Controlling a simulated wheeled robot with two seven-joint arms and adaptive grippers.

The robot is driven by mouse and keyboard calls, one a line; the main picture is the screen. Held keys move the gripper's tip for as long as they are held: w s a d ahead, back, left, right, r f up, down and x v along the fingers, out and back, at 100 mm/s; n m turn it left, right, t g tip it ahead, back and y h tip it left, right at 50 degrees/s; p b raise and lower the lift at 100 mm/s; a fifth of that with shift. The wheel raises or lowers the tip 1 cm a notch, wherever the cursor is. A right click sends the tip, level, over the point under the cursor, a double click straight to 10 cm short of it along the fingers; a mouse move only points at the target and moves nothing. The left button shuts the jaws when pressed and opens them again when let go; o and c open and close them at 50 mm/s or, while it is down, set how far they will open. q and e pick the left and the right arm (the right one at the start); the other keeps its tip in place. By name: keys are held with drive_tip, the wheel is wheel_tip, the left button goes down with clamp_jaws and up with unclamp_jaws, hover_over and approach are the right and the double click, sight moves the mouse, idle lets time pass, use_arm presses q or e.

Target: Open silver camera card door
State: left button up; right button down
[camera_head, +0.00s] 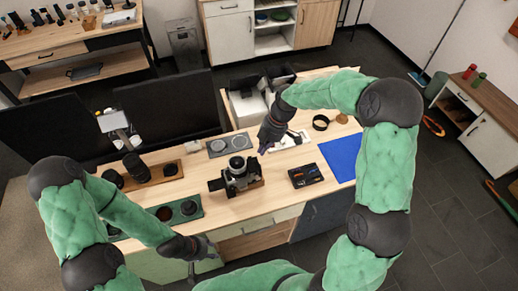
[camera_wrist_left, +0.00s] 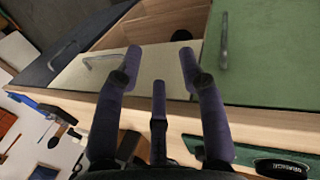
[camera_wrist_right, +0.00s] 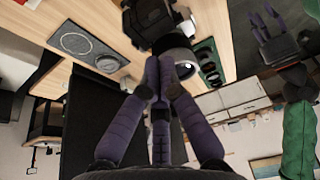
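My left gripper (camera_head: 203,258) is open and empty at the table's front edge, before the drawers (camera_wrist_left: 130,50).
A blue mat (camera_head: 341,157) and a black tray of small items (camera_head: 305,176) lie right of the camera. A green lens tray (camera_head: 178,212), a wooden lens tray (camera_head: 155,174) and a grey plate with discs (camera_head: 228,144) are left and behind.

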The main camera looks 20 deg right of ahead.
sight(253, 168)
drive_tip(key=x, duration=0.8)
drive_tip(key=shift+s+a+f, duration=0.15)
drive_tip(key=shift+f, duration=0.1)
